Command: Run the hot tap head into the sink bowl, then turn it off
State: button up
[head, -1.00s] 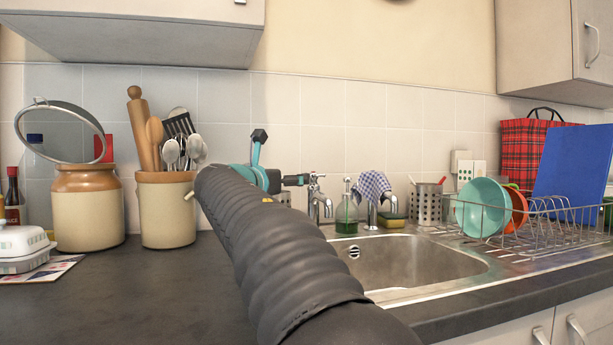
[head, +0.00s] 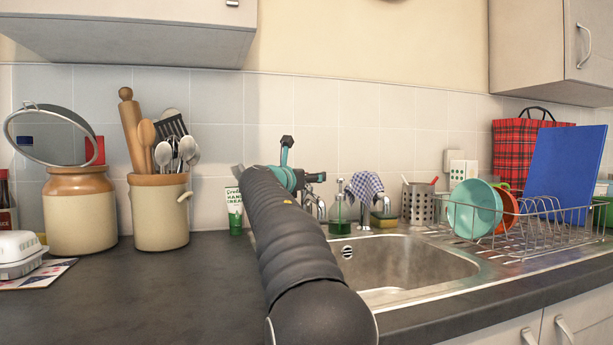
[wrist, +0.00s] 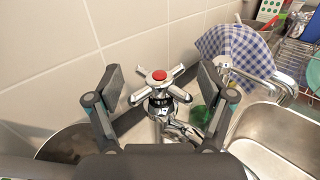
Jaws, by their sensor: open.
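The hot tap is chrome, with a cross-shaped head and a red cap (wrist: 160,75) in the wrist view. My gripper (wrist: 162,82) is open, with one finger on each side of the cross head and gaps visible between. In the head view my gripper (head: 316,178) is at the top of the hot tap (head: 320,208), partly hidden by my arm. The tap spout shows below the head in the wrist view (wrist: 180,130). The steel sink bowl (head: 410,262) lies in front and to the right. I see no water running.
A blue checked cloth (head: 364,187) hangs over the second tap. A green soap bottle (head: 340,212) stands between the taps. A hand cream tube (head: 234,210) and a utensil pot (head: 160,215) stand left of my arm. A dish rack (head: 540,225) is at the right.

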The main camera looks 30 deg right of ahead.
jog(key=c, duration=1.2)
jog(key=shift+o, duration=0.3)
jog(key=shift+s+d+r+n+t+y+p, duration=0.1)
jog(key=shift+n+t+y+p, duration=0.2)
jog(key=shift+n+t+y, duration=0.4)
jog(key=shift+r+n+t+y+p, duration=0.1)
jog(key=shift+n+t+y+p, duration=0.15)
jog(key=shift+n+t+y, duration=0.4)
jog(key=shift+f+n+t+y+p, duration=0.1)
jog(key=shift+n+t+y+p, duration=0.35)
jog(key=shift+t, duration=0.5)
jog(key=o, duration=1.1)
jog(key=shift+o, duration=0.2)
